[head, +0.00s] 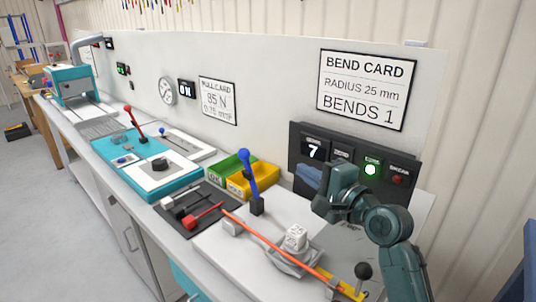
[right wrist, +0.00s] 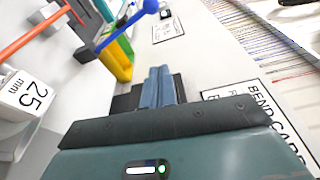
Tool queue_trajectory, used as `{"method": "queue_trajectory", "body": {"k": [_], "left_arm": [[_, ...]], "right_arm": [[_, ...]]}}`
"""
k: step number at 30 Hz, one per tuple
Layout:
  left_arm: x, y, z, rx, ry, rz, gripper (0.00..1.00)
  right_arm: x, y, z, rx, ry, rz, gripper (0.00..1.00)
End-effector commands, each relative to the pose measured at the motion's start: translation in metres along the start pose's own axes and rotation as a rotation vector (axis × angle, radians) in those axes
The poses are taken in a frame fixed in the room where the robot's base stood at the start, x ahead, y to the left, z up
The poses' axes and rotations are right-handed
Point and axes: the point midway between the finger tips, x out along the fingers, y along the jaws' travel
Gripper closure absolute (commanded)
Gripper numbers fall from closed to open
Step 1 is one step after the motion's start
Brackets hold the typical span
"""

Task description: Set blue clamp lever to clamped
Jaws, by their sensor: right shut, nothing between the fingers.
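The blue clamp lever (head: 249,176) stands on a small dark base on the white bench, nearly upright and leaning slightly, with a round blue knob on top. In the right wrist view the blue lever (right wrist: 122,30) is at the upper left, ahead of the fingers and apart from them. My right gripper (head: 308,178) is to the right of the lever, in front of the dark panel. Its blue fingers (right wrist: 160,75) are together and empty. My left gripper is not in view.
A green bin (head: 229,167) and a yellow bin (head: 262,178) stand behind the lever. A black-knobbed lever (head: 363,271) is at the front right. The dark panel (head: 345,150) shows 7 and a lit green lamp.

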Motion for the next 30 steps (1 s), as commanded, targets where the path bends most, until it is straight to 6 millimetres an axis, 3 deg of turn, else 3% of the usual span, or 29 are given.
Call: {"method": "queue_trajectory", "body": {"k": [11, 26, 30], "left_arm": [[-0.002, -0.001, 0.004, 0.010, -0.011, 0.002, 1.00], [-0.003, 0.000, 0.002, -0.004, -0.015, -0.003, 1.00], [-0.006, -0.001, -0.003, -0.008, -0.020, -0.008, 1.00]], "right_arm": [[0.009, -0.001, 0.000, 0.000, 0.000, -0.001, 1.00], [0.100, -0.001, 0.000, 0.000, -0.001, 0.001, 1.00], [0.106, -0.002, 0.022, 0.003, -0.003, 0.000, 1.00]]}}
